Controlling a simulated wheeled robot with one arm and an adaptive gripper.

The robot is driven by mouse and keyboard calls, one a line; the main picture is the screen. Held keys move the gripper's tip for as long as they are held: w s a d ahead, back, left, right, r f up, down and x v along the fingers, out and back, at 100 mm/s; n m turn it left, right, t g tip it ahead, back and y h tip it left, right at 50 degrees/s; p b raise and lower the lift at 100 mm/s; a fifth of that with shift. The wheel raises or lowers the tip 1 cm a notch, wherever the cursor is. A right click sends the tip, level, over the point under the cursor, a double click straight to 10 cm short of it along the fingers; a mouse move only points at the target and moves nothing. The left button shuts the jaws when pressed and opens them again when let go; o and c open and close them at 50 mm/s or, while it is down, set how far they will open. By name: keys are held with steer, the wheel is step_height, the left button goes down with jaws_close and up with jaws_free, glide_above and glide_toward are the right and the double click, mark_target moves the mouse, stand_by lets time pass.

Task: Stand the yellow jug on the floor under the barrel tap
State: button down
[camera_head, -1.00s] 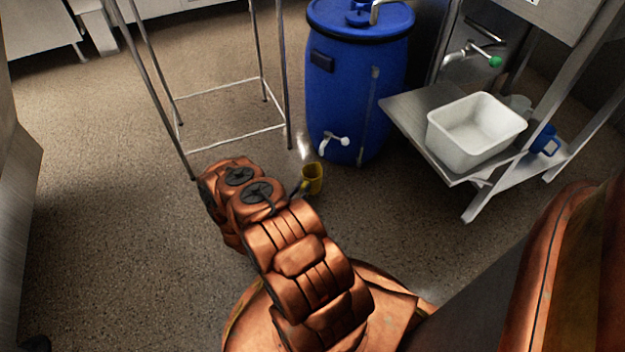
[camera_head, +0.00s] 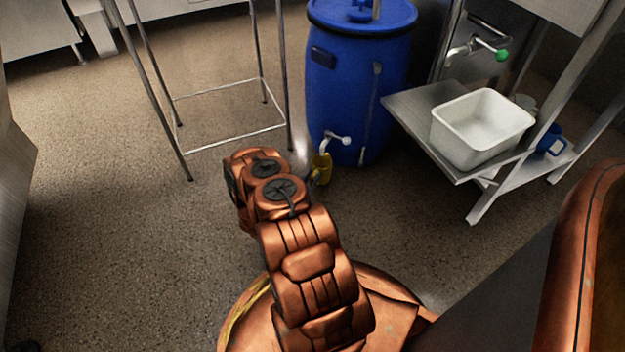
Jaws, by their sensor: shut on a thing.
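The yellow jug (camera_head: 322,171) is small and upright, just in front of the blue barrel (camera_head: 352,85). Its top is right by the spout of the white barrel tap (camera_head: 332,140), low on the barrel's front. I cannot tell whether the jug's base touches the floor. My gripper (camera_head: 314,180) is at the jug's left side and shut on it. My arm's copper links hide most of the gripper, so its fingers are hard to make out.
A metal frame stand (camera_head: 230,142) is left of the barrel. A low steel shelf (camera_head: 415,112) on the right holds a white tub (camera_head: 482,130). A blue jug (camera_head: 549,141) is beyond the tub. Open floor (camera_head: 110,220) lies to the left.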

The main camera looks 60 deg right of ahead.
steer(key=shift+f, duration=0.6)
steer(key=c, duration=1.1)
jaws_free()
steer(key=shift+f, duration=0.1)
steer(key=shift+o, duration=0.2)
